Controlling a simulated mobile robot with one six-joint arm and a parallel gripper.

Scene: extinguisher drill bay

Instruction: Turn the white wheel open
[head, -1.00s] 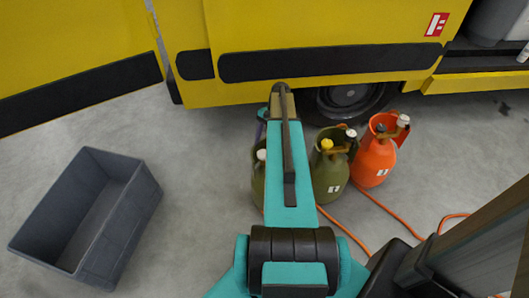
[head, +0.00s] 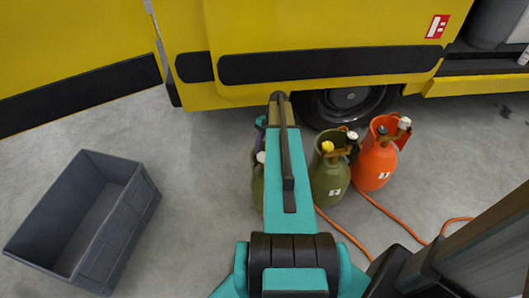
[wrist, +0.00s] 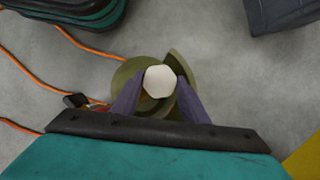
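A round white wheel (wrist: 160,81) tops an olive-green cylinder (wrist: 128,72) in the wrist view. My gripper (wrist: 158,92) points down with one purple finger on each side of the wheel, close to its rim; contact is not clear. In the head view the white wheel (head: 261,157) shows at the left edge of my arm, and its green cylinder (head: 258,185) is mostly hidden by the arm. My gripper (head: 261,136) is also largely hidden there.
Another green cylinder (head: 328,183) with a yellow wheel (head: 327,147) and an orange cylinder (head: 374,165) with a white top (head: 404,122) stand to the right. Orange hoses (head: 345,232) cross the floor. A grey crate (head: 140,215) lies left; a yellow truck (head: 330,25) stands behind.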

